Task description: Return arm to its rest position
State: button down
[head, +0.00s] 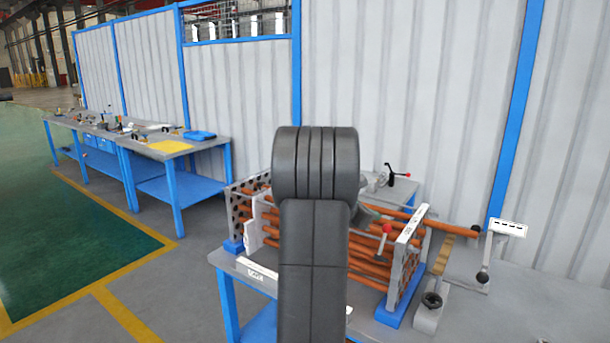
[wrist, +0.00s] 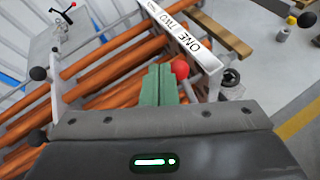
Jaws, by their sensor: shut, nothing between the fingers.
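My gripper (wrist: 159,84) shows in the wrist view as two green fingers pressed together, with nothing between them. It is above the flanged shell's copper-coloured tubes (wrist: 105,75), close to a red ball knob (wrist: 180,69). I cannot tell whether the fingers touch the knob. In the head view my dark arm stands in the middle and hides part of the shell; the gripper is hidden there. The shell's tubes (head: 368,268) run between a perforated plate at left (head: 240,207) and a labelled end plate (head: 406,258) at right. The red knob also shows in the head view (head: 387,228).
The shell rests on a blue-legged workbench (head: 228,300). A white sign (head: 508,228) and a black-knobbed lever (head: 483,277) stand at right. Another bench (head: 165,155) with tools is at back left. A corrugated wall (head: 420,90) closes the back. The floor at left (head: 70,240) is clear.

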jog(key=s, duration=0.1)
jog(key=s+f, duration=0.1)
jog(key=s+a+p, duration=0.1)
jog(key=s, duration=0.1)
jog(key=shift+f, duration=0.15)
jog(key=shift+w, duration=0.1)
